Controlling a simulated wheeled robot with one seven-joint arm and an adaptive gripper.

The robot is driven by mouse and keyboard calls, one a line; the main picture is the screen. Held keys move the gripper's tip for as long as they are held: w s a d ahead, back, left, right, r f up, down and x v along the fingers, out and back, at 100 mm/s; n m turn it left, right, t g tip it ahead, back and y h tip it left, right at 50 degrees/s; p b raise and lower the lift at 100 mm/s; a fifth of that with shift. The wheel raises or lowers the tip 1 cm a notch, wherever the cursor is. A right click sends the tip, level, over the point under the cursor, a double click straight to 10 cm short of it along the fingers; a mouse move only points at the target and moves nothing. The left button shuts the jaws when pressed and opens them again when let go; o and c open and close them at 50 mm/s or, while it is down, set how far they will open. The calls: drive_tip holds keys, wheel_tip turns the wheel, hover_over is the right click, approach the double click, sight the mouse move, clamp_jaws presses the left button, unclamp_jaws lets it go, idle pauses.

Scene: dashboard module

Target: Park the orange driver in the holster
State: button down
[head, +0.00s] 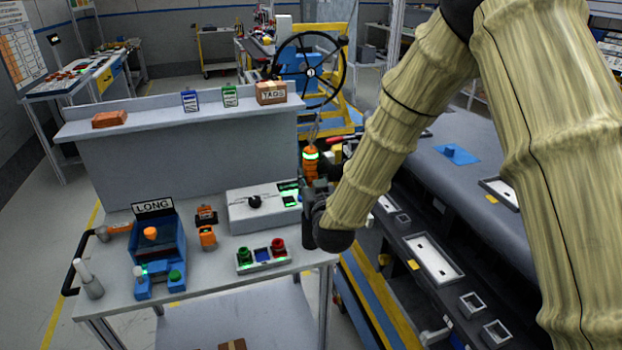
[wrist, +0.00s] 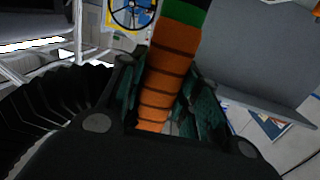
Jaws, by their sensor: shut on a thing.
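The orange driver (head: 310,165) is upright in my gripper (head: 312,190), with a lit green ring near its top. In the wrist view the driver's ribbed orange grip (wrist: 165,85) and green band lie between the dark jaws, which are shut around it. My gripper is raised beside the right end of the grey cart, apart from the things on it. I cannot tell for sure which thing is the holster; an orange and black fixture (head: 207,237) stands mid-cart, and a smaller orange piece (head: 119,228) is at the cart's left edge.
The dashboard module (head: 470,190) lies right, behind my arm.

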drive_tip(key=shift+f+b, duration=1.8)
drive_tip(key=shift+f, duration=0.95)
drive_tip(key=c, duration=0.9)
unclamp_jaws()
drive_tip(key=shift+c, duration=0.2)
drive_tip(key=shift+f, duration=0.15)
drive_tip(key=shift+s, duration=0.15)
